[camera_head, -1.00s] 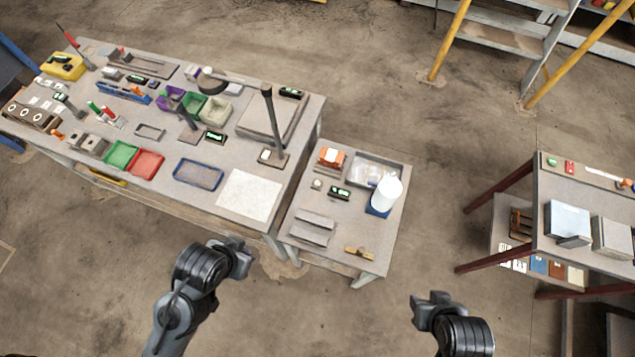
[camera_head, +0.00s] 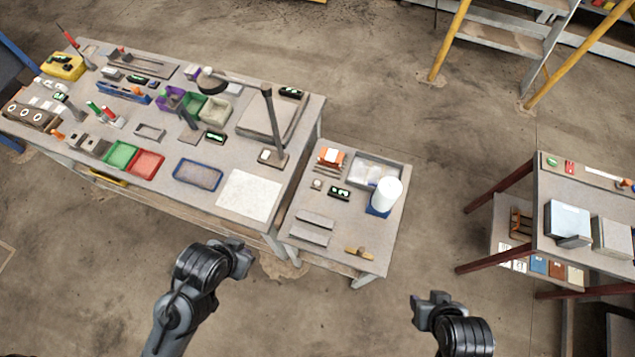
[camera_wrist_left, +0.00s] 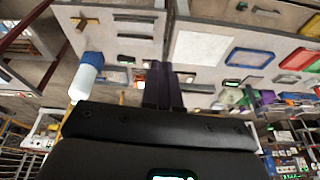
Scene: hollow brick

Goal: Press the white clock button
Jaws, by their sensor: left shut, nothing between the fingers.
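A small round whitish button (camera_head: 317,184) lies on the small side table (camera_head: 350,232). A dark clock with a lit green display (camera_head: 339,193) is just right of it. I cannot tell whether this button is the clock button. My left gripper (camera_head: 243,257) is shut and empty, over the floor in front of the large bench, apart from both tables. Its two fingers (camera_wrist_left: 163,85) lie together in the left wrist view. My right gripper (camera_head: 432,297) is over the floor right of the side table; its finger gap is not clear.
The side table also holds a white cylinder on a blue base (camera_head: 384,196), a grey tray (camera_head: 366,166), an orange item (camera_head: 331,157) and a brass-coloured part (camera_head: 360,253). The large bench (camera_head: 290,165) is crowded with bins and tools. Another table (camera_head: 590,180) stands at right. Open floor lies between.

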